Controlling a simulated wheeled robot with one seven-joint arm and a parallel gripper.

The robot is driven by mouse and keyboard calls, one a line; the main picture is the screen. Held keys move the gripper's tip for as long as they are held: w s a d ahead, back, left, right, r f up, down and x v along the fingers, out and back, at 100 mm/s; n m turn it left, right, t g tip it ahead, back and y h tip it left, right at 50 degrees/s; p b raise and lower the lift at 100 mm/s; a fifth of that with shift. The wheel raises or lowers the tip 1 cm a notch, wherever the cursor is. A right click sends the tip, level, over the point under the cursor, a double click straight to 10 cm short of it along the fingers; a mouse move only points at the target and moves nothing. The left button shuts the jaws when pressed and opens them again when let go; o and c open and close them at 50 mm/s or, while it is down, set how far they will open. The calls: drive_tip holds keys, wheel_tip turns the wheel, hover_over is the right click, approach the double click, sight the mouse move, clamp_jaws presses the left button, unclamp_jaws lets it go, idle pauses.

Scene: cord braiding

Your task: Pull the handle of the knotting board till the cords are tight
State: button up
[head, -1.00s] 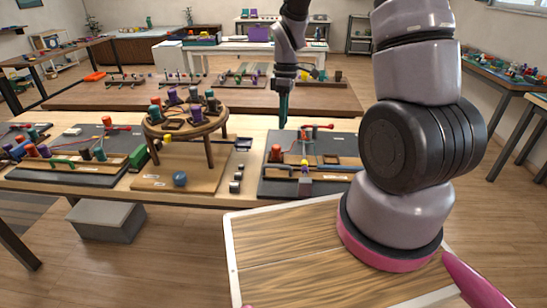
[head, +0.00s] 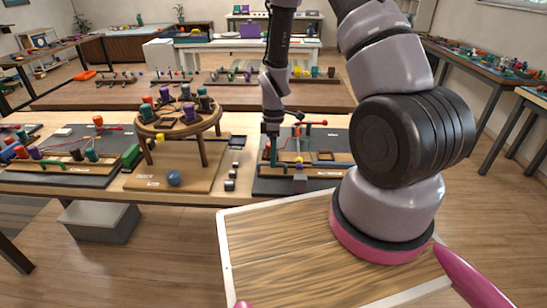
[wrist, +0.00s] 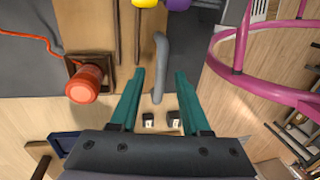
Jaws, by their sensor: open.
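The knotting board (head: 265,186) is a dark panel with wooden strips at the right of the table in the head view. My gripper (wrist: 160,72) has teal fingers, is open and empty, and points down at the handle. The handle shows between the two fingertips, apart from both. I cannot tell whether the tips are level with it or above it. An orange bobbin (wrist: 86,84) with a red cord stands in a square wooden frame beside the left finger. The cords are largely hidden.
Two small dark blocks (wrist: 160,122) lie beyond the board's end. A round wooden stand (head: 180,118) with several bobbins is left of the board. Another board (head: 70,170) lies at the far left.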

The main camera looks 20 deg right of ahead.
drive_tip(key=shift+f, duration=0.15)
clamp_jaws()
idle(1.4)
